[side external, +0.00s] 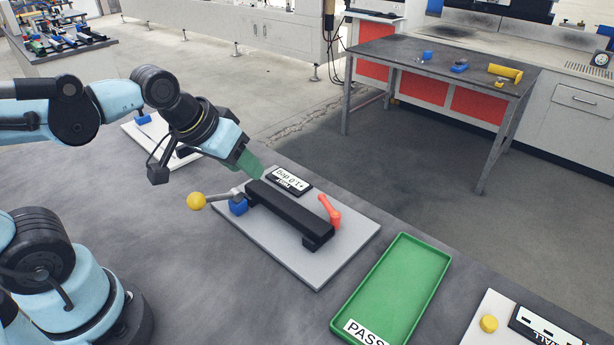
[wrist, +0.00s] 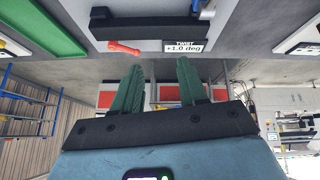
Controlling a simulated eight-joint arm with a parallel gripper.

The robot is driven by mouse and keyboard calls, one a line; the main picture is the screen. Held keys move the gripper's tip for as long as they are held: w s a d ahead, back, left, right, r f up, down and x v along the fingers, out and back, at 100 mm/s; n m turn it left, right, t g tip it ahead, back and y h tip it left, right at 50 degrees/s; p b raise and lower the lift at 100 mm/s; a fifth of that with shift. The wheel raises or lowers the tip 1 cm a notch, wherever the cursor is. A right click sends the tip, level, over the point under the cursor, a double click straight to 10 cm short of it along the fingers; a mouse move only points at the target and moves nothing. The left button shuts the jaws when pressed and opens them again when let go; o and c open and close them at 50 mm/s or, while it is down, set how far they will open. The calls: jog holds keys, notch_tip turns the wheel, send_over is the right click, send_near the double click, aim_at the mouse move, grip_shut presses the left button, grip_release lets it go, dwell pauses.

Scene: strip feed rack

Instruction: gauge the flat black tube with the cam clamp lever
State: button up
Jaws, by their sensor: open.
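The flat black tube (side external: 290,209) lies level along a grey gauge plate (side external: 318,273), its right end on a dark support. A grey lever with a yellow ball (side external: 196,201) sticks out to the left beside a blue block (side external: 238,207) at the tube's left end. A red lever (side external: 329,211) stands by its right end; I cannot tell which is the cam clamp lever. My gripper (side external: 252,165) is empty, above and behind the tube's left end. In the wrist view its green fingers (wrist: 160,76) are apart, with the tube (wrist: 150,25) and red lever (wrist: 123,48) beyond.
A display (side external: 288,181) behind the tube reads TWIST +1.0 deg in the wrist view (wrist: 184,47). A green tray (side external: 392,290) marked PASS lies to the right, empty. Another plate with a yellow knob (side external: 488,323) is at the lower right. Bare tabletop lies in front.

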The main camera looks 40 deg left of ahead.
jog(key=shift+s+a+f+m+t, duration=0.2)
jog(key=shift+s+f+m, duration=0.05)
jog(key=shift+s+m, duration=0.2)
jog(key=shift+s+a+f+m+t, duration=0.2)
jog(key=shift+s+f+m, duration=0.1)
jog(key=shift+m, duration=0.15)
